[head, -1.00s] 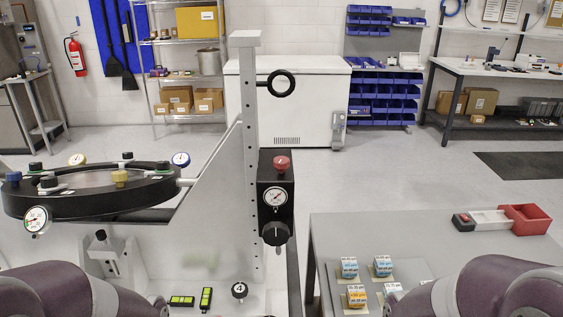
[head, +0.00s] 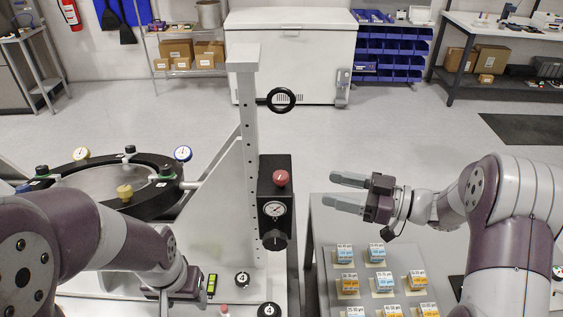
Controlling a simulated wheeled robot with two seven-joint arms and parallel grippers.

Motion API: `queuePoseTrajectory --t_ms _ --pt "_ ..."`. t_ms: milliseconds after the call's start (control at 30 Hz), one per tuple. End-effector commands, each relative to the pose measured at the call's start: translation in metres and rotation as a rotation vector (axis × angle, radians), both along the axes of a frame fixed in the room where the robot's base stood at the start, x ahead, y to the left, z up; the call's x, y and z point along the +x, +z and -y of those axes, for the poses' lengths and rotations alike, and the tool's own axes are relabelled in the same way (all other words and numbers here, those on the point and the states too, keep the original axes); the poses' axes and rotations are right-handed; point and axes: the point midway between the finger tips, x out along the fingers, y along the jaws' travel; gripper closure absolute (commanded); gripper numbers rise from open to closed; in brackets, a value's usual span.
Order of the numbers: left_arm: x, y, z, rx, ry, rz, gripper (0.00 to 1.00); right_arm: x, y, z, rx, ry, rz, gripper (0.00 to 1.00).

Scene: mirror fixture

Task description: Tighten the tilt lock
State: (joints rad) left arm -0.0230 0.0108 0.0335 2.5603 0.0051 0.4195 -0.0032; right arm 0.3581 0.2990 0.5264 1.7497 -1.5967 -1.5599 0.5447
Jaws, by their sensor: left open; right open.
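The mirror fixture holds a round mirror in a black ring (head: 150,203) at the left, partly hidden by my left arm. A white upright post (head: 246,140) bears a black ring handle (head: 281,111). A black box (head: 263,178) on the post has a red knob (head: 281,178), a gauge (head: 274,209) and a black knob (head: 275,240). No label shows which part is the tilt lock. My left gripper (head: 168,303) points down over the fixture's base, partly cut off, fingertips unclear. My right gripper (head: 338,189) is open and empty, right of the black box, apart from it.
Black knobs marked 4 (head: 242,279) and a green-and-black item (head: 212,285) are on the white base. A grey table (head: 324,235) at right carries several small labelled boxes (head: 385,281). A white chest (head: 290,50) and shelves stand behind. Open floor lies between.

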Motion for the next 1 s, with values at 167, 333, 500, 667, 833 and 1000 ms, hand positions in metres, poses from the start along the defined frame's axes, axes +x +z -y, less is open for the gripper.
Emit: queuePoseTrajectory --t_ms 167,333,500,667,833,1000 --pt "0.000 0.013 0.000 0.000 0.000 0.000 0.41 0.004 0.009 -0.023 0.032 0.018 -0.018 0.41" --pt "0.000 0.032 0.000 0.000 0.000 0.001 0.41 0.018 0.011 -0.066 0.031 0.019 -0.016 0.41" --pt "0.000 0.046 0.000 0.000 0.000 0.001 0.41 0.030 0.009 -0.101 0.030 0.016 -0.016 0.41" --pt "0.000 0.051 0.000 0.000 0.000 0.001 0.41 0.038 0.007 -0.118 0.029 0.012 -0.013 0.41" --pt "0.000 0.051 0.000 0.000 0.000 0.001 0.41 0.039 0.005 -0.121 0.029 0.011 -0.013 0.41" --pt "0.000 0.050 0.000 0.000 0.000 0.001 0.41 0.039 0.005 -0.121 0.029 0.011 -0.013 0.57"
